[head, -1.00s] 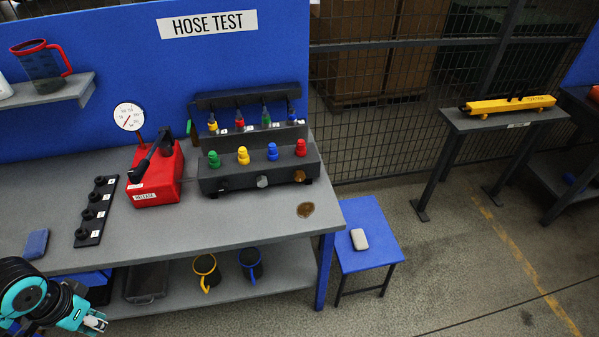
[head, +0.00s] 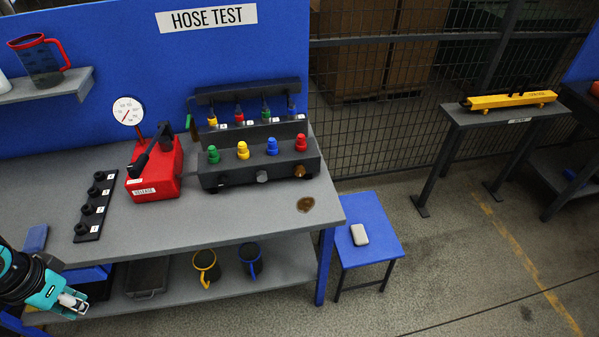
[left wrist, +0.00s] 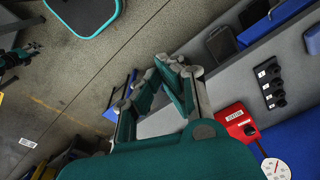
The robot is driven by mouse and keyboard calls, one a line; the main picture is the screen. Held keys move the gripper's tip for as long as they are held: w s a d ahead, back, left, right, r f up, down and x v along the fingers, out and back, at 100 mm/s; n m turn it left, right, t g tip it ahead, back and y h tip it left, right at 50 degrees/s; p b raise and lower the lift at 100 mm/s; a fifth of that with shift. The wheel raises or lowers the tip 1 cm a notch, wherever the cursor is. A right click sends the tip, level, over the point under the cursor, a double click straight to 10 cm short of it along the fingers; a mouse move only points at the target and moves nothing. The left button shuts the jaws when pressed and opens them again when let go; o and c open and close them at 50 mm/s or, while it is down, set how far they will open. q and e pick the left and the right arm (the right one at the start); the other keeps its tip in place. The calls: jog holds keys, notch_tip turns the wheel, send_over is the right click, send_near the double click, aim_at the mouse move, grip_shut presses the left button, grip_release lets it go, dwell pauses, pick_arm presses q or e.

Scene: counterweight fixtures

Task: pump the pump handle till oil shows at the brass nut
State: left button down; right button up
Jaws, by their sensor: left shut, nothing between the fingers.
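The red pump (head: 155,176) stands on the bench with its black pump handle (head: 151,150) slanting up to the right and a round white gauge (head: 127,111) above. A brass nut (head: 299,171) is at the right end of the dark manifold's front (head: 215,180). I cannot make out oil on the nut. My left gripper (head: 73,301) is shut and empty at the lower left, in front of the bench and well apart from the pump. In the left wrist view, its fingers (left wrist: 172,75) show, with the red pump (left wrist: 237,121) beyond. My right gripper is not in view.
A black strip with several knobs (head: 96,206) lies left of the pump. A brown stain (head: 305,204) is on the bench's right end. Mugs (head: 206,267) stand on the lower shelf. A blue stool (head: 376,232) is at the right. The bench front is mostly clear.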

pick_arm(q)
notch_tip(320, 180, down, 19)
jog(key=b, duration=0.7)
jog(key=shift+r, duration=0.1)
notch_tip(320, 180, up, 20)
jog(key=p, duration=0.8)
notch_tip(320, 180, down, 20)
jog(key=b, duration=0.9)
